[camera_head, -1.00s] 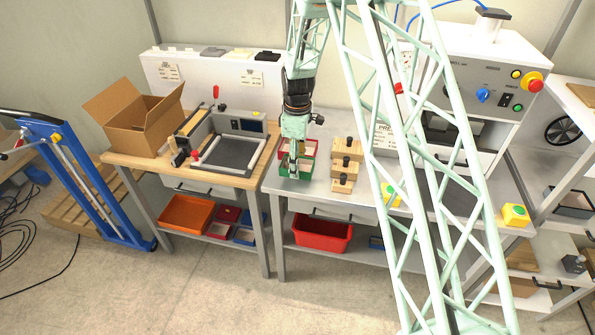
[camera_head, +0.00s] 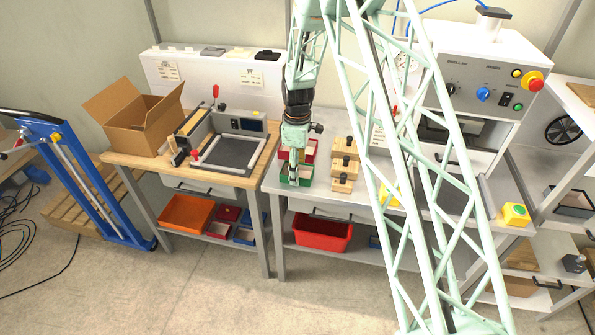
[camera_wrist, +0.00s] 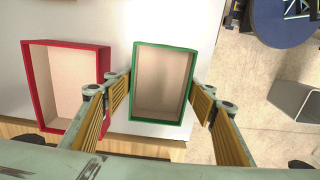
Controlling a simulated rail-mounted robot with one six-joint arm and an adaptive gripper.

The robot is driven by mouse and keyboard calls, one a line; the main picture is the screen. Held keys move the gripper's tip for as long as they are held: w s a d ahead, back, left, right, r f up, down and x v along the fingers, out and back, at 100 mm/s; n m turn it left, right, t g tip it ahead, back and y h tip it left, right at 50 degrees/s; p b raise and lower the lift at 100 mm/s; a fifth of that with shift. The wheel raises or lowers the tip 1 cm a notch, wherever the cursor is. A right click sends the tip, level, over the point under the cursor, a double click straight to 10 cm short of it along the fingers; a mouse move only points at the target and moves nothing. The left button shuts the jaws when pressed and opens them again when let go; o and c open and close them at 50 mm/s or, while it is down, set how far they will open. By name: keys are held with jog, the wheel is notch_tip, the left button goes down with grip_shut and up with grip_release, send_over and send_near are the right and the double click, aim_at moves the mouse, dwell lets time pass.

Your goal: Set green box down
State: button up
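The green box (camera_wrist: 163,84) is an open tray with green rims and a beige inside. In the wrist view it lies between the two fingers of my gripper (camera_wrist: 161,90), whose pads appear to touch its left and right walls. In the head view my gripper (camera_head: 294,180) points down at the green box (camera_head: 307,177), near the front edge of the grey bench. The box looks level and empty. It is at or just above the bench top; the underside is hidden.
A similar red box (camera_wrist: 68,85) lies to the left in the wrist view, a narrow gap away. Wooden blocks with knobs (camera_head: 343,166) stand right of the boxes. A wooden bench with a forming fixture (camera_head: 228,153) and a cardboard carton (camera_head: 140,120) is at left.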

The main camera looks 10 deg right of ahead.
jog(key=shift+o, duration=1.2)
jog(key=shift+r, duration=0.15)
notch_tip(320, 180, up, 12)
jog(key=shift+r, duration=0.15)
dwell(0.7)
